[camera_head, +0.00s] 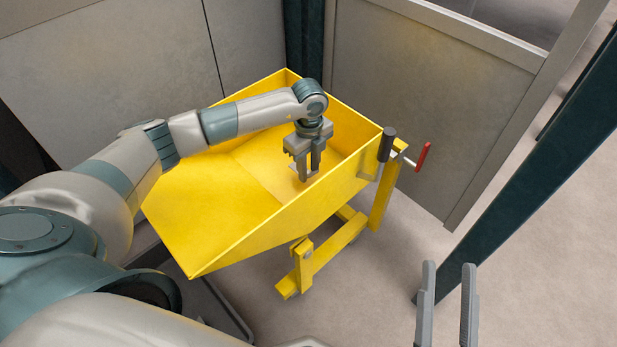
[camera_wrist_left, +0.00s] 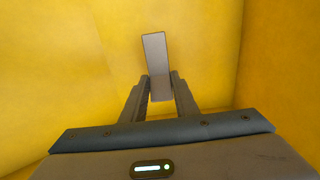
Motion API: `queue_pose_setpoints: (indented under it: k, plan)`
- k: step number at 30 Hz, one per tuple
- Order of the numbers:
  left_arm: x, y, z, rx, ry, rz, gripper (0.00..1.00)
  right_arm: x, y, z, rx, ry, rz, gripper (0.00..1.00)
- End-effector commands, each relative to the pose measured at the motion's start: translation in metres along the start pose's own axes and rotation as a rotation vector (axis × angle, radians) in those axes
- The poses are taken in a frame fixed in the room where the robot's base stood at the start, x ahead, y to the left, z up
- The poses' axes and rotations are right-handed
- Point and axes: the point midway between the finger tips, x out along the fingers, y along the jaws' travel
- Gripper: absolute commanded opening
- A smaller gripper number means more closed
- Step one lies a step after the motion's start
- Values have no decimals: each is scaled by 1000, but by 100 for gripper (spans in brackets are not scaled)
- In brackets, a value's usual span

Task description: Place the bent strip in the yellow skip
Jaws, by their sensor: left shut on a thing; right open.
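The yellow skip (camera_head: 220,217) stands in the middle of the head view, open at the top, with a sloping front. My left gripper (camera_head: 306,176) reaches down inside the skip near its right-hand wall. In the left wrist view my left gripper (camera_wrist_left: 160,90) is shut on the bent strip (camera_wrist_left: 155,55), a small grey metal piece that sticks out past the fingertips. Yellow skip walls (camera_wrist_left: 70,50) surround it there. In the head view the strip is mostly hidden at the fingers. My right gripper (camera_head: 447,300) is open and empty at the lower right, outside the skip.
The skip rests on a yellow wheeled frame (camera_head: 325,255) and has a red handle (camera_head: 423,157) at its right. Grey panels (camera_head: 420,100) stand behind it. A dark slanted post (camera_head: 520,165) is at the right. The floor (camera_head: 380,290) between skip and post is clear.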

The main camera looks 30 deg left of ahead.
Motion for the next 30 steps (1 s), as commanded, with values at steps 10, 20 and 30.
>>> queue_pose_setpoints:
  k: [10, 20, 30]
  plan:
    - [8, 0, 0, 0, 0, 1, 4, -1, -1, -4, 0, 24, -2, 40]
    - [37, 0, -1, 1, 1, -1, 4, -1, -2, -26, -6, 143, -7, 40]
    - [39, 0, 0, 0, 0, 0, 4, -1, -2, -26, -7, 147, -7, 40]
